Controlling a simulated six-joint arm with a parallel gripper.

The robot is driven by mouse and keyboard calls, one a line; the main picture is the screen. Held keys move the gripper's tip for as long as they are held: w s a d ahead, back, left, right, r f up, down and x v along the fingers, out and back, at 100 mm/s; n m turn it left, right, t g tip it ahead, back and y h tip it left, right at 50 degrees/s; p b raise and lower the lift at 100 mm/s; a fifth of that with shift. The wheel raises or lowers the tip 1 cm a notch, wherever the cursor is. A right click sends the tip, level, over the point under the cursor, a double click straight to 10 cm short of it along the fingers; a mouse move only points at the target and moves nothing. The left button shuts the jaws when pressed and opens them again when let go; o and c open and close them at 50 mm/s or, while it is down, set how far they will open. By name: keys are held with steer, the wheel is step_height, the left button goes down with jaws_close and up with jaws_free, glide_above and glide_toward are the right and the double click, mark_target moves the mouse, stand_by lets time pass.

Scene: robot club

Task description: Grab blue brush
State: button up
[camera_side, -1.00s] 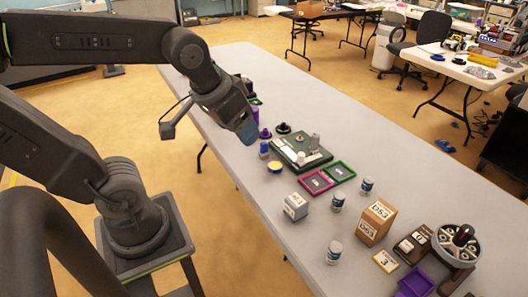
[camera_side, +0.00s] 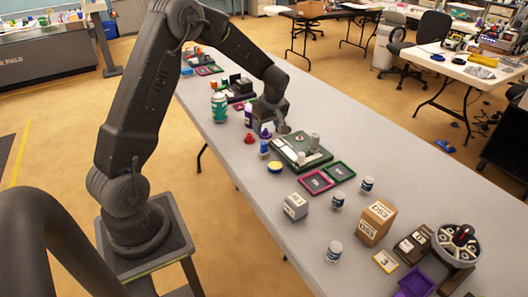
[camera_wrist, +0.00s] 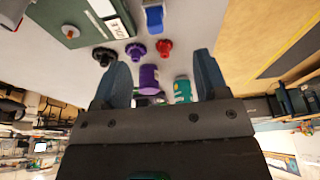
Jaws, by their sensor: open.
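A small blue upright piece with a pale end, which I take as the blue brush (camera_side: 264,147), stands on the grey table left of the green board in the side view. In the wrist view this brush (camera_wrist: 154,18) is at the top edge, partly cut off, beyond my fingertips. My gripper (camera_wrist: 161,60) is open, its two blue-grey fingers apart with nothing held. In the side view my gripper (camera_side: 267,124) is low over the table, behind the brush, with its fingertips hard to make out.
A red piece (camera_wrist: 164,47), a purple piece (camera_wrist: 135,50) and a black piece (camera_wrist: 105,56) stand near the fingertips. A purple bottle (camera_wrist: 149,78) and a green bottle (camera_wrist: 182,90) are close by. The green board (camera_side: 314,156) and a yellow-topped bowl (camera_side: 275,167) flank the brush.

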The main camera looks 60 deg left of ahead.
mark_target(263, 149)
steer(key=x, duration=0.8)
steer(key=shift+f, duration=0.25)
steer(key=shift+w+x, duration=0.2)
steer(key=shift+x, duration=1.1)
steer(key=shift+w+x, duration=0.2)
steer(key=shift+x, duration=1.1)
steer(key=shift+a, duration=0.2)
steer(key=shift+c, duration=0.4)
steer(key=c, duration=0.9)
